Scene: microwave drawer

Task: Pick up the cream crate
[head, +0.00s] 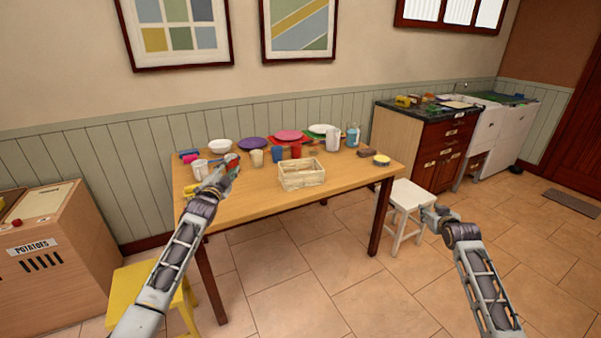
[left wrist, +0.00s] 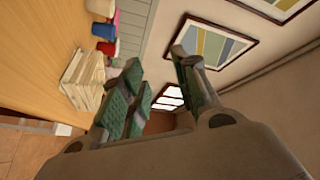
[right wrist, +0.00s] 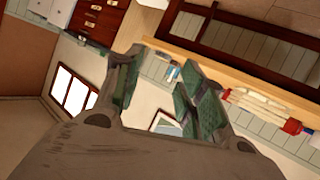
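The cream crate (head: 302,175) is a slatted wooden box standing upright on the front middle of the wooden table (head: 250,205). The crate also shows tilted in the left wrist view (left wrist: 82,82), and its slatted side appears in the right wrist view (right wrist: 258,104). My left gripper (head: 229,167) is over the left part of the table, left of the crate and apart from it. Its fingers (left wrist: 158,85) are spread with nothing between them. My right gripper (head: 432,217) is right of the table, near the white stool, far from the crate. Its fingers (right wrist: 160,92) are spread and empty.
Behind the crate stand a red cup (head: 296,150), a blue cup (head: 277,155), a cream cup (head: 257,158), a white pitcher (head: 332,138) and several plates and bowls. A yellow-topped tin (head: 381,160) lies to the right. A white stool (head: 408,196) stands right of the table.

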